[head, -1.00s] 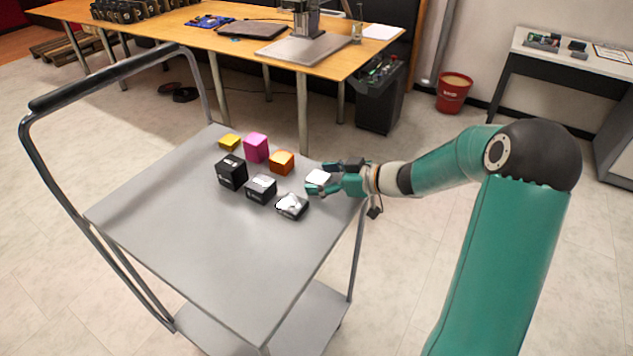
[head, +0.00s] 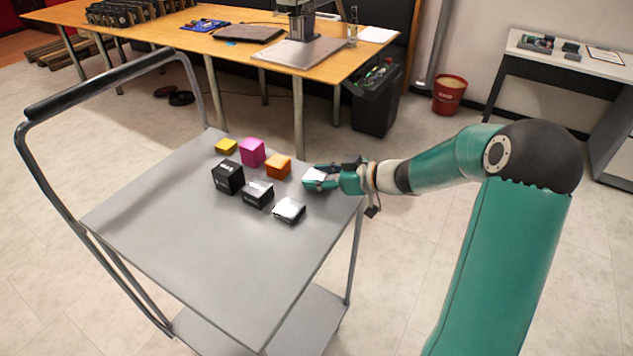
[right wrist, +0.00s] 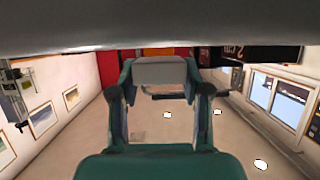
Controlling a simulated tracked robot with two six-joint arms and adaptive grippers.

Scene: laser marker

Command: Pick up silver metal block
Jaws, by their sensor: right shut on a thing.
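The silver metal block (head: 315,173), pale and bright on top, is at the far right part of the grey cart top (head: 225,260). My right gripper (head: 323,176) comes in from the right and is shut on the block, with its fingers hiding part of it. I cannot tell whether the block is lifted off the cart. In the right wrist view, a grey block face (right wrist: 160,73) shows between the fingers of the right gripper (right wrist: 160,92). My left gripper is not in view.
Left of the gripper stand an orange block (head: 278,167), a magenta block (head: 252,153), a yellow block (head: 226,147), two black boxes (head: 228,177) (head: 258,193) and a silver-topped dark block (head: 289,210). The cart's near half is clear. A handle (head: 105,78) rises at left.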

